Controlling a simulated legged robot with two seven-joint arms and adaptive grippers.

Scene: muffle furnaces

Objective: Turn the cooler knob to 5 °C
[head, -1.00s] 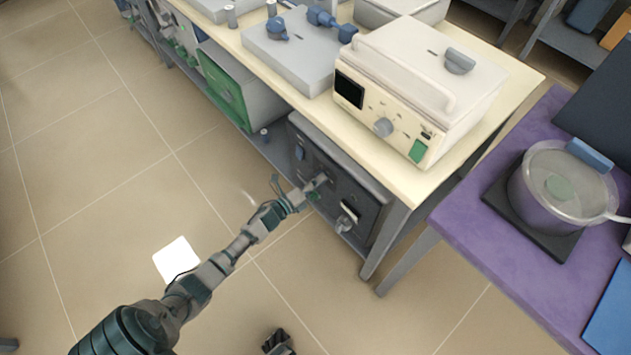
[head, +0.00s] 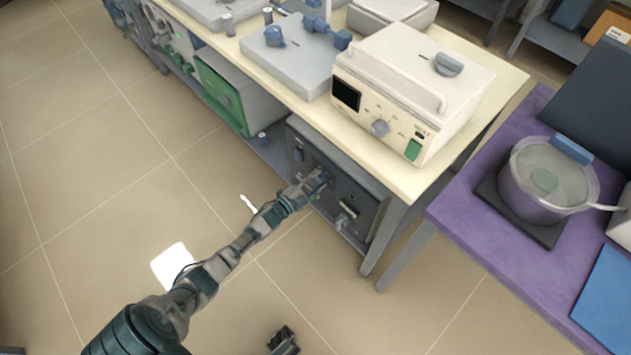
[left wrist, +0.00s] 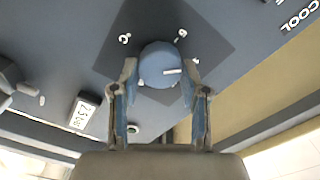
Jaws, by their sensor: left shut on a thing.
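The dark cooler box (head: 337,185) sits on the shelf under the bench in the head view. Its round blue knob (left wrist: 158,62) shows in the left wrist view, with a white pointer mark on its right side and small white labels around it, too small to read surely. My left gripper (head: 318,180) reaches the front panel, also seen in the left wrist view (left wrist: 160,85), with its two fingers shut on the knob from both sides. In the head view the gripper hides the knob. My right gripper (head: 283,342) is at the bottom edge, its fingers unclear.
A cream device (head: 410,95) stands on the bench above. A small display (left wrist: 83,112) and the word COOL (left wrist: 299,16) are on the panel. A green-fronted box (head: 222,95) stands left of the cooler. A purple table (head: 470,220) with a pot is right.

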